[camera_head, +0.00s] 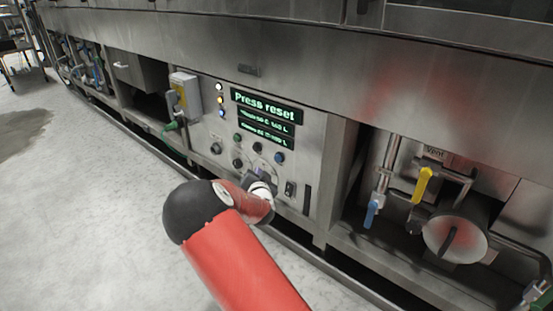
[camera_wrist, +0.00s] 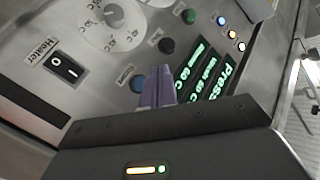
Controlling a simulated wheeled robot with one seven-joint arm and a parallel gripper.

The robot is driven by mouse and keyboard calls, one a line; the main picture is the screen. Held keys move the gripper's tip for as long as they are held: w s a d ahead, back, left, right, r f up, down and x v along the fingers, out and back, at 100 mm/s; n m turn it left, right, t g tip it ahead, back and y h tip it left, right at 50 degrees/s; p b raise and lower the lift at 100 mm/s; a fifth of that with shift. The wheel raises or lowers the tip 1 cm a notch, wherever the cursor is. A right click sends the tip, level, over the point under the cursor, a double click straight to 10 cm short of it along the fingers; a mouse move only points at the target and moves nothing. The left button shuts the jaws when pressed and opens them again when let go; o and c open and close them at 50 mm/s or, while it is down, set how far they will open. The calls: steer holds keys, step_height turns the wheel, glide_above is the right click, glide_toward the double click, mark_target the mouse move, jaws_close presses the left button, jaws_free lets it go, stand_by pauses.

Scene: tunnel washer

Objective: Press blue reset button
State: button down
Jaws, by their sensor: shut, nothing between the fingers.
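The blue button (camera_head: 280,157) is on the steel control panel, at the lower right below the green-lit displays. It also shows in the wrist view (camera_wrist: 138,84), just left of my fingers. My gripper (camera_wrist: 158,87) is shut and empty, its purple fingers pointing at the panel. The fingertips overlap the area right beside the blue button in the picture; I cannot tell whether they touch the panel. In the head view, my red arm partly hides my gripper. The display (camera_head: 266,105) reads "Press reset".
A black button (camera_wrist: 166,46) and a green button (camera_wrist: 188,16) are in line with the blue one. A white dial (camera_wrist: 105,18) and a black heater switch (camera_wrist: 67,68) are close by. Pipes with a yellow valve handle (camera_head: 422,185) fill the bay at right. The floor at left is clear.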

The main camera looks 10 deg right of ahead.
mark_target(278, 159)
steer(key=w+d, duration=0.3)
steer(key=d, duration=0.2)
steer(key=shift+w, duration=0.35)
steer(key=shift+d, duration=0.2)
stand_by(1.6)
steer(key=shift+w+d+b, duration=0.25)
steer(key=shift+b, duration=0.2)
steer(key=shift+w+d, duration=0.3)
steer(key=shift+d, duration=0.1)
stand_by(0.7)
steer(key=shift+a+b, duration=0.1)
steer(key=shift+b, duration=0.25)
steer(key=shift+s+a+b, duration=0.35)
steer(key=shift+s+a, duration=0.2)
steer(key=shift+a, duration=0.05)
